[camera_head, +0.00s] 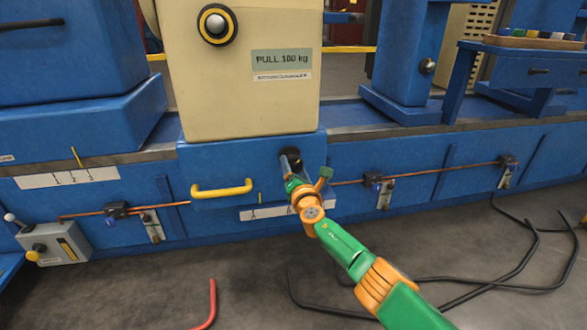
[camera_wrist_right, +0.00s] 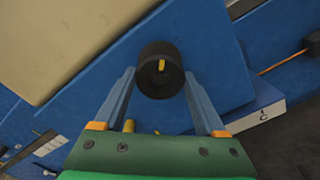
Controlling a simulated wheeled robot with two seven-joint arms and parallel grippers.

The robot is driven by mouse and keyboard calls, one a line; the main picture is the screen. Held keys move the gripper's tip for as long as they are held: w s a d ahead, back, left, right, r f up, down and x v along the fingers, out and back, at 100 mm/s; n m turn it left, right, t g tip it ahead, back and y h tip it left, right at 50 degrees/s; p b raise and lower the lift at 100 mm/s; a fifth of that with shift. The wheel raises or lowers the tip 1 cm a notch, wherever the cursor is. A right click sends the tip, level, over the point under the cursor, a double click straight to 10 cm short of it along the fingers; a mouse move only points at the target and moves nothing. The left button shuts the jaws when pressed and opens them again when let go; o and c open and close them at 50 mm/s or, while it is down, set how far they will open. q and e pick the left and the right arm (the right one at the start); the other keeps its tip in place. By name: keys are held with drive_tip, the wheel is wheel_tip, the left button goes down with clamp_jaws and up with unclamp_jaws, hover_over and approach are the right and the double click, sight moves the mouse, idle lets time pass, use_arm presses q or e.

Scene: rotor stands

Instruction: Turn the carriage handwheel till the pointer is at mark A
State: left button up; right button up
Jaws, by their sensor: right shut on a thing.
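The carriage handwheel (camera_head: 291,155) is a small black round knob on the blue carriage front (camera_head: 230,160), right of a yellow bar handle (camera_head: 221,189). In the right wrist view it is a black cylinder (camera_wrist_right: 159,82) with a yellow mark on its face. My right gripper (camera_head: 290,164) reaches it from the lower right and is shut on it, one finger on each side. A white scale plate (camera_head: 262,212) shows below the carriage, with a letter A near its left end. My right arm hides part of this plate. My left gripper is out of view.
Another white scale (camera_head: 68,177) with numbers and a yellow pointer (camera_head: 77,157) is at left. A grey control box (camera_head: 52,243) stands at lower left. Black cables (camera_head: 500,283) and a red bent rod (camera_head: 211,303) lie on the floor. A cream housing (camera_head: 235,80) rises above the carriage.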

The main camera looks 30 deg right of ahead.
sight(293, 167)
drive_tip(key=o, duration=1.5)
drive_tip(key=p+v, duration=0.1)
drive_tip(key=p, duration=0.1)
drive_tip(key=p+v, duration=0.1)
drive_tip(key=p, duration=0.1)
drive_tip(key=shift+s+a+r, duration=0.1)
drive_tip(key=shift+s+r, duration=0.2)
drive_tip(key=shift+s, duration=0.05)
drive_tip(key=shift+s+a+f, duration=0.1)
drive_tip(key=shift+s, duration=0.2)
drive_tip(key=shift+f, duration=0.25)
drive_tip(key=m+b, duration=0.1)
drive_tip(key=m, duration=0.2)
drive_tip(key=m+b, duration=0.2)
drive_tip(key=f+m+b, duration=0.1)
drive_tip(key=m, duration=0.2)
drive_tip(key=shift+s+m, duration=0.1)
drive_tip(key=shift+m, duration=0.2)
drive_tip(key=m+b, duration=0.1)
drive_tip(key=m, duration=0.3)
drive_tip(key=shift+r, duration=0.2)
drive_tip(key=shift+r+m, duration=0.15)
drive_tip(key=shift+m, duration=0.95)
drive_tip(key=shift+r+m, duration=0.2)
drive_tip(key=shift+m, duration=0.4)
